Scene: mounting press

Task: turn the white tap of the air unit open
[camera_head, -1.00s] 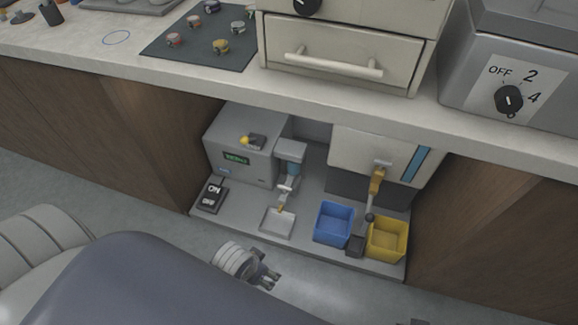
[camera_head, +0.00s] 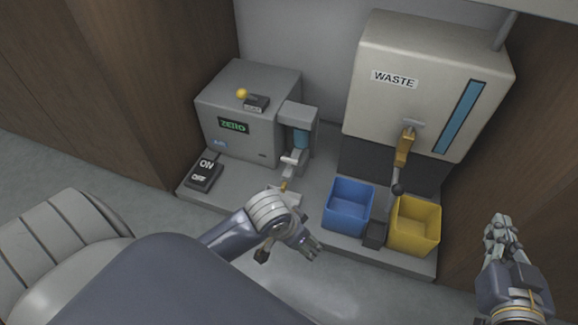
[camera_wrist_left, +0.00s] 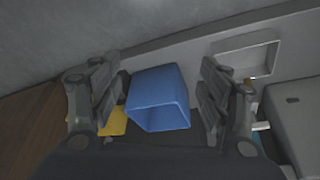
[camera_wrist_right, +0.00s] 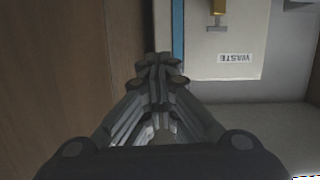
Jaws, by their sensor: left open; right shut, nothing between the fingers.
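The air unit (camera_head: 245,115) is a grey box with a green ZERO display, at the back left of the low shelf in the head view. Its white tap (camera_head: 290,159) sits below the blue-bodied cylinder (camera_head: 300,139) on its right side, above a brass tip. My left gripper (camera_head: 288,252) is open and empty, in front of the shelf, nearer the camera than the tap and apart from it. My right gripper (camera_head: 498,222) is shut and empty at the right.
The waste tank (camera_head: 420,80) with a brass tap (camera_head: 404,147) stands right of the air unit. A blue bin (camera_head: 348,206) and a yellow bin (camera_head: 414,226) stand before it. An ON/OFF switch (camera_head: 204,173) is at front left. Wooden panels flank the recess.

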